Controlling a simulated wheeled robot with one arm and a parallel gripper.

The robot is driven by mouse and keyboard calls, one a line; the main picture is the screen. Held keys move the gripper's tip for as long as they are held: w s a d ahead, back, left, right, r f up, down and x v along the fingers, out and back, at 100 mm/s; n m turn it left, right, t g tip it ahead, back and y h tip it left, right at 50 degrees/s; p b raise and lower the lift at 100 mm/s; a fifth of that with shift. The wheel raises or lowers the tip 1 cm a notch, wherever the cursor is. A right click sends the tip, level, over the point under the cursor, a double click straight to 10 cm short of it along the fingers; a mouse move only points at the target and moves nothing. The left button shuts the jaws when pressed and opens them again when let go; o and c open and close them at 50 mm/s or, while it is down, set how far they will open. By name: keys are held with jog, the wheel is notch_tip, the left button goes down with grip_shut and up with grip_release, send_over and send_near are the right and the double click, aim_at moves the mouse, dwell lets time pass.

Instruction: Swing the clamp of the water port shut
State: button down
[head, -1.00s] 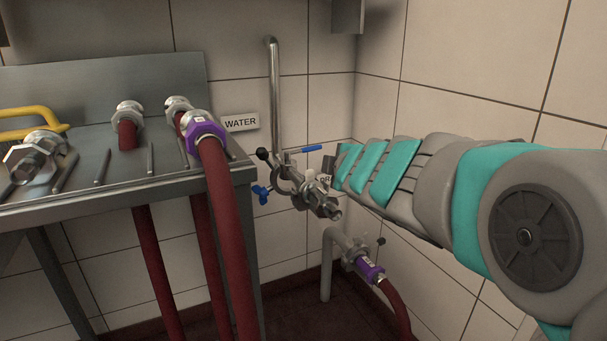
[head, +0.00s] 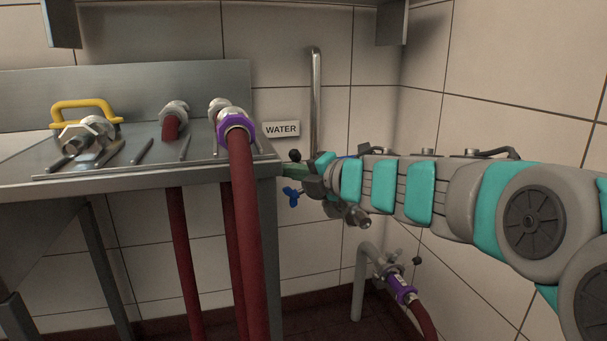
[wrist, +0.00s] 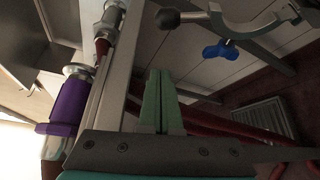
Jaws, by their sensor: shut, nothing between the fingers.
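The water port (head: 353,213) is the metal fitting under the wall pipe beside the WATER sign, largely hidden behind my gripper and arm in the head view. Its clamp shows in the wrist view as a curved metal jaw (wrist: 252,30) standing open, with a black ball-ended handle (wrist: 180,18) and a blue wing nut (wrist: 220,50). In the head view the wing nut (head: 294,197) hangs just below my gripper (head: 290,171). In the wrist view my gripper (wrist: 158,98) has its green fingers together, empty, left of and below the clamp, apart from it.
A steel table (head: 100,185) stands left, its right edge close to my gripper. Dark red hoses (head: 243,220) with metal couplings run over it, one with a purple collar (head: 234,125). A lower pipe with a purple-collared hose (head: 402,288) is at right. The wall is behind.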

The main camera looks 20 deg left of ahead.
aim_at(295, 158)
jog(key=shift+w+a+r+p, duration=0.1)
jog(key=shift+w+a, duration=0.1)
jog(key=shift+w, duration=0.65)
jog(key=shift+w+a+r+p, duration=0.1)
jog(key=shift+w+a, duration=0.15)
jog(key=shift+w, duration=0.55)
jog(key=shift+w+a+r+p, duration=0.1)
jog(key=shift+w+a, duration=0.1)
jog(key=shift+w, duration=0.65)
jog(key=shift+w+d+r+m+y, duration=0.2)
jog(key=shift+d+m+y, duration=0.1)
jog(key=shift+d, duration=0.1)
